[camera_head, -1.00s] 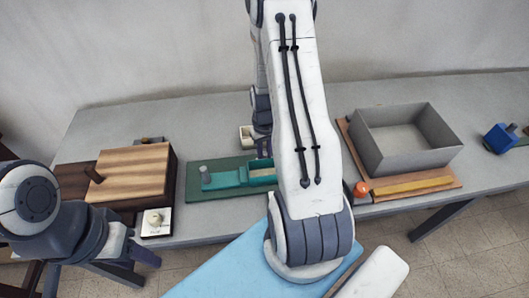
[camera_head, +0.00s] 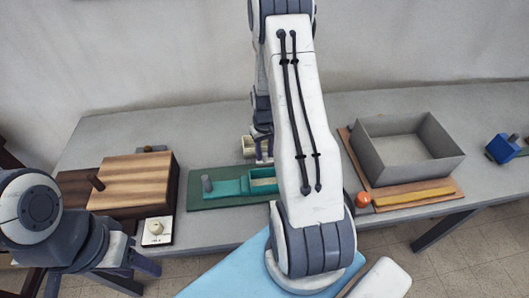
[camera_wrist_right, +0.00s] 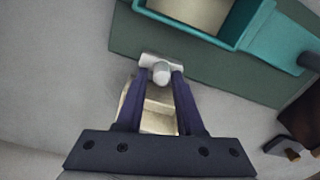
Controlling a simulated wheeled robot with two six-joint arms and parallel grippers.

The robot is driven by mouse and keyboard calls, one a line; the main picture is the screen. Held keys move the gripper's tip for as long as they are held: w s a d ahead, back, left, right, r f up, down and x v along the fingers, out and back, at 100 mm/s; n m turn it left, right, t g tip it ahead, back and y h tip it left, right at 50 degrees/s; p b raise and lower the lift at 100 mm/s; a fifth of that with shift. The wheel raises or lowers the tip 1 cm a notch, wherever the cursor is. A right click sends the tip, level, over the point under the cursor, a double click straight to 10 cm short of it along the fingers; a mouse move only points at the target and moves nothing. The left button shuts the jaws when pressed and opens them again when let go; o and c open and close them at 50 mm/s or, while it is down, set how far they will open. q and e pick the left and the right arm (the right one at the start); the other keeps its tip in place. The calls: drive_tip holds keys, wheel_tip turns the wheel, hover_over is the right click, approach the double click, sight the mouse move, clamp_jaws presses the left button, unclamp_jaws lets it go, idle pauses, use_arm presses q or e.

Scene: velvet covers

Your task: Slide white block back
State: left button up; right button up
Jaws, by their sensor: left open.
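A small white block with a round knob (camera_wrist_right: 162,58) lies at the edge of the dark green board (camera_wrist_right: 135,28) in the right wrist view. My right gripper (camera_wrist_right: 161,73) has its two fingers on either side of the knob and looks shut on it. In the head view my right gripper (camera_head: 264,157) is lowered beside the board's back edge, partly hidden by my right arm. A cream open box (camera_head: 249,146) stands just behind the board; it also shows between the fingers (camera_wrist_right: 158,120). My left gripper (camera_head: 146,264) is open and empty at the table's front left.
A teal tray (camera_head: 228,188) sits on the board. A wooden box (camera_head: 130,178) and a white plate with a knob (camera_head: 157,232) stand left. A grey bin (camera_head: 385,165), orange knob (camera_head: 363,199) and blue block (camera_head: 503,148) stand right.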

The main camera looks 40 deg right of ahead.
wheel_tip(320, 180, up, 10)
drive_tip(key=shift+r+b, duration=0.25)
drive_tip(key=shift+b, duration=0.1)
idle(0.4)
drive_tip(key=s+a+r+n, duration=0.1)
drive_tip(key=a+r+n, duration=0.15)
drive_tip(key=a, duration=0.75)
drive_tip(key=s+a+r+n, duration=0.15)
drive_tip(key=a+r, duration=0.25)
drive_tip(key=a, duration=0.5)
drive_tip(key=s+a+r+n, duration=0.2)
drive_tip(key=s+a+n, duration=0.1)
drive_tip(key=s+a, duration=0.4)
drive_tip(key=s+a+r+n+y, duration=0.1)
drive_tip(key=s+a+r+n, duration=0.1)
drive_tip(key=s+a, duration=0.5)
drive_tip(key=s+n, duration=0.1)
drive_tip(key=s, duration=0.2)
drive_tip(key=shift+s+a+r+n, duration=0.15)
drive_tip(key=shift+s+r+n, duration=0.15)
drive_tip(key=shift+n, duration=0.1)
